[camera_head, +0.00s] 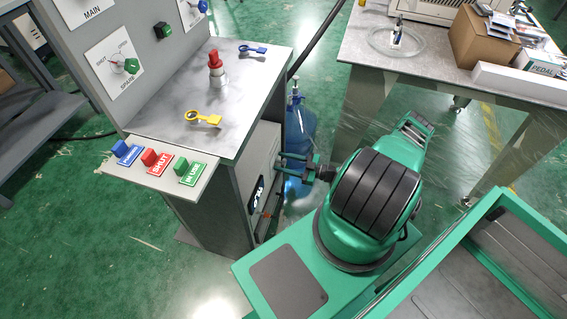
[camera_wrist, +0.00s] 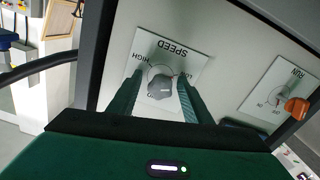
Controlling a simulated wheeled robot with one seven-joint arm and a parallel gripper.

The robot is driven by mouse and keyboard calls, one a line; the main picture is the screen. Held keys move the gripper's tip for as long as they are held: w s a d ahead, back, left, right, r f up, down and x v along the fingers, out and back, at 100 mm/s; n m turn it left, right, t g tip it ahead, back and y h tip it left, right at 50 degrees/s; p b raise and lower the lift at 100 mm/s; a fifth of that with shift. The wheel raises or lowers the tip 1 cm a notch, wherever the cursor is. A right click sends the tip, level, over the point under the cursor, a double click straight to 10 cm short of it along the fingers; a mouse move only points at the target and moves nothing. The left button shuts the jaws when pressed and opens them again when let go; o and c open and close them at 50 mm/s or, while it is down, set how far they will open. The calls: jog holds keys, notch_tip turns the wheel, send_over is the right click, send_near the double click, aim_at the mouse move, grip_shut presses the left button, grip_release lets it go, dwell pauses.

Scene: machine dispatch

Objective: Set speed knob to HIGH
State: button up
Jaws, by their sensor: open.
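The speed knob (camera_wrist: 160,86) is a dark grey dial on a white plate (camera_wrist: 184,58) lettered SPEED in the wrist view, where the lettering appears upside down. HIGH is at the plate's left and LOW, partly covered, at its right. A small pale mark shows on the knob, but I cannot tell its exact setting. My gripper (camera_wrist: 160,78) is open, with one green finger on each side of the knob; contact is not clear. In the head view my gripper (camera_head: 282,166) is low beside the grey cabinet (camera_head: 235,185); the speed knob is hidden there.
A RUN plate (camera_wrist: 268,86) with an orange knob (camera_wrist: 297,108) sits to the right in the wrist view. A blue water bottle (camera_head: 301,125) stands behind my gripper.

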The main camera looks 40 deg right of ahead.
jog(key=shift+d, duration=0.1)
jog(key=c, duration=1.1)
